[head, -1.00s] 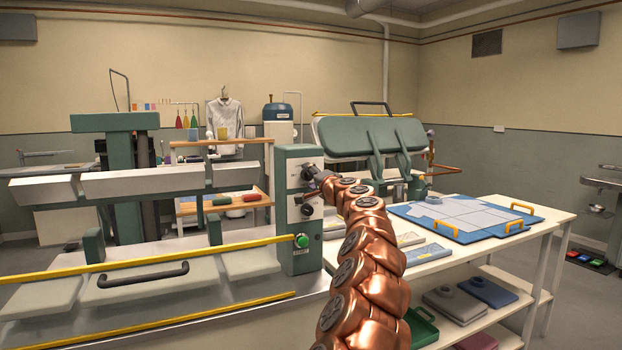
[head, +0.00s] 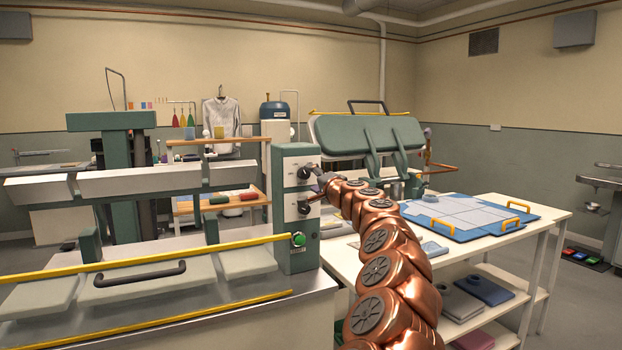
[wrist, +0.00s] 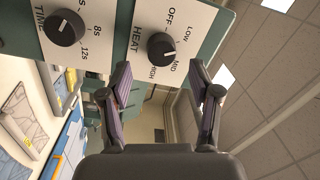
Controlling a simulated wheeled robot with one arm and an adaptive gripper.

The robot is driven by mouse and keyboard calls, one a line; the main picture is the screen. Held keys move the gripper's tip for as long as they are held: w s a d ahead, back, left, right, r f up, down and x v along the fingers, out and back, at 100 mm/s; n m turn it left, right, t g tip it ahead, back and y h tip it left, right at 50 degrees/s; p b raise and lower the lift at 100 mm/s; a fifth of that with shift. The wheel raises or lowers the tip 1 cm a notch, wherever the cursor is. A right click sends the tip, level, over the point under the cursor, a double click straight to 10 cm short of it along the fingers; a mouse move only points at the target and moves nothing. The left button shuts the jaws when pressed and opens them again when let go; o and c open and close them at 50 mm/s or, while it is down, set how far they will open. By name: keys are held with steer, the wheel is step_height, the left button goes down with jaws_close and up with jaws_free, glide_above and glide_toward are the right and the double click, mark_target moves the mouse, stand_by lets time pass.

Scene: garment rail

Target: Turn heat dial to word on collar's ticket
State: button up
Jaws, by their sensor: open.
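The heat dial (wrist: 161,47) is a black round knob on a white panel marked OFF, LOW, MID and HIGH. In the wrist view a small light mark sits on its lower right; I cannot tell surely which word it points to. In the head view the heat dial (head: 304,173) is the upper knob on the green control box (head: 294,250). My gripper (wrist: 160,75) is open and empty, its fingers apart and facing the heat dial, with no visible contact. In the head view its fingers are hard to make out beside the box. I cannot make out a collar's ticket.
The time dial (wrist: 64,27) is beside the heat dial. A green START button (head: 298,240) is lower on the box. The press with yellow bars (head: 150,262) stands left. A white table (head: 480,245) with a blue board (head: 520,232) is right. A white shirt (head: 222,118) hangs behind.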

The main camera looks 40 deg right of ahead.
steer(key=v, duration=0.8)
stand_by(0.4)
stand_by(0.5)
